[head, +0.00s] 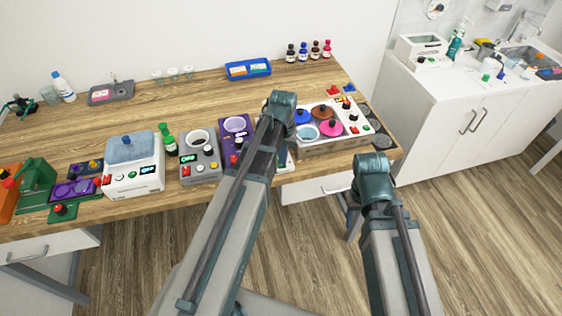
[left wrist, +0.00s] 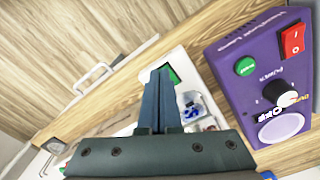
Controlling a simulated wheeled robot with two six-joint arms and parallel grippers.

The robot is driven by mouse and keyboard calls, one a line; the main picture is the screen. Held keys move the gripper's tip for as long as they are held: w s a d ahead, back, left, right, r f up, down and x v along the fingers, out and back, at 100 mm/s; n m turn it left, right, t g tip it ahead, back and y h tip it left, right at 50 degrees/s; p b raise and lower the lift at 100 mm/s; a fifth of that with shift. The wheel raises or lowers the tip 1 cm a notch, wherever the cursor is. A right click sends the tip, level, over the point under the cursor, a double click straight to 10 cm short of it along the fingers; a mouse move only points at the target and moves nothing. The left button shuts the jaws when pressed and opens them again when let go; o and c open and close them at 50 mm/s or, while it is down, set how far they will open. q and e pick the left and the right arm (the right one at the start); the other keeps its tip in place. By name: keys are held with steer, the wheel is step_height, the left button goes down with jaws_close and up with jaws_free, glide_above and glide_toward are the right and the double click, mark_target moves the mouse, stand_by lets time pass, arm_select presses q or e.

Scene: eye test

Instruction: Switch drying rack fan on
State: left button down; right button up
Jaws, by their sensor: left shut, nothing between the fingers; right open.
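In the left wrist view my left gripper (left wrist: 160,72) is shut and empty. Its fingertips overlap a white unit (left wrist: 205,123) with a dark green part beside the tips and blue and clear items on it; I cannot tell whether they touch. This unit may be the drying rack; no label is readable. In the head view a sliver of a white unit (head: 290,163) shows beside my left arm, which hides most of it and the left gripper. No fan or fan switch can be told for certain. My right arm's teal joint shows in the head view, but its gripper does not.
A purple lamp unit (left wrist: 262,80) with a red rocker switch, green button and dial stands right of the fingers. A white box with coloured discs (head: 352,137) stands right of my left arm. Grey (head: 200,172) and white (head: 118,183) devices line the wooden table's front edge.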

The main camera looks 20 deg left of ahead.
arm_select(q)
steer(key=shift+f+b, duration=0.95)
stand_by(0.9)
step_height(320, 180, up, 7)
steer(key=p, duration=0.7)
stand_by(0.4)
steer(key=s+d+f+m+y+b, duration=0.1)
steer(key=s+d+m, duration=0.3)
steer(key=s+d, duration=1)
steer(key=shift+s+d+f+m+b, duration=0.3)
steer(key=shift+b, duration=0.05)
